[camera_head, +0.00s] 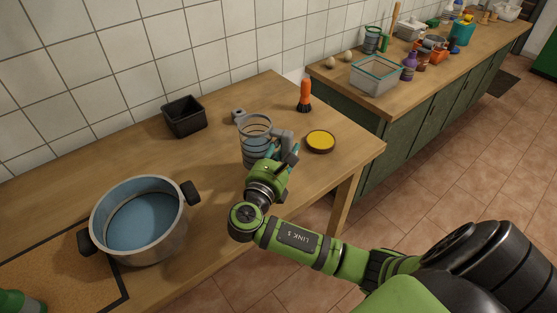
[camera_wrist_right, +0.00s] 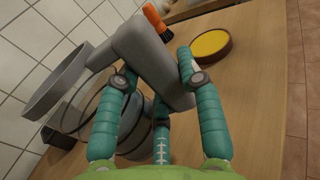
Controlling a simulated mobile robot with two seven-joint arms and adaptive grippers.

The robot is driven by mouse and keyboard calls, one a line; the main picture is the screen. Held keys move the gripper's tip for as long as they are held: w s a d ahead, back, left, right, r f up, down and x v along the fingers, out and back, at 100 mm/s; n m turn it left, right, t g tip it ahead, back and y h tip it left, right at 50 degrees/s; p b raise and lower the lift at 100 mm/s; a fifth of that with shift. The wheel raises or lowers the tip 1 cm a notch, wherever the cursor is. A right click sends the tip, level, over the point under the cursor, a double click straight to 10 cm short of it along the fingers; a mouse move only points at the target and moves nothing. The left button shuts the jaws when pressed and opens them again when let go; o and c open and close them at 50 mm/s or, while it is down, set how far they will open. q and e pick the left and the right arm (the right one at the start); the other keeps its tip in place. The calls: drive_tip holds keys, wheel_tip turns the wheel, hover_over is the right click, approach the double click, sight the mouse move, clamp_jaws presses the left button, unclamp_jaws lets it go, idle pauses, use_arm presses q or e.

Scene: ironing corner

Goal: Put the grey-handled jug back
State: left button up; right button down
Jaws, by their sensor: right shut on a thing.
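The grey-handled jug (camera_head: 256,132) is a clear, ringed vessel with a grey rim, upright over the wooden table. I cannot tell whether its base touches the wood. In the right wrist view its grey handle (camera_wrist_right: 150,58) crosses between my fingers, with the rim and body to the left. My right gripper (camera_head: 284,156) is shut on the handle, at the jug's right front side; its teal fingers (camera_wrist_right: 160,95) press around it. Part of the jug is hidden behind the gripper. My left gripper's fingers are not in view.
A yellow-topped round tin (camera_head: 320,140) and an orange-and-black item (camera_head: 304,95) stand right of the jug. A black bin (camera_head: 184,116) is behind left. Bare wood lies between pot and jug.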

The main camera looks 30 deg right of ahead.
drive_tip(key=f, duration=0.1)
drive_tip(key=f+p, duration=0.1)
drive_tip(key=w+f, duration=0.1)
drive_tip(key=f, duration=0.1)
drive_tip(key=shift+a, duration=0.3)
drive_tip(key=shift+f, duration=0.15)
drive_tip(key=c, duration=0.8)
unclamp_jaws()
drive_tip(key=shift+s+f, duration=0.1)
drive_tip(key=shift+f, duration=0.05)
drive_tip(key=shift+f+b, duration=0.2)
drive_tip(key=shift+b, duration=0.15)
drive_tip(key=b+v, duration=0.2)
drive_tip(key=v, duration=0.8)
drive_tip(key=shift+s+a+r, duration=0.1)
drive_tip(key=shift+s+a, duration=0.1)
drive_tip(key=shift+a, duration=0.1)
drive_tip(key=shift+s+a+r, duration=0.1)
drive_tip(key=shift+s+a, duration=0.3)
drive_tip(key=shift+a, duration=0.15)
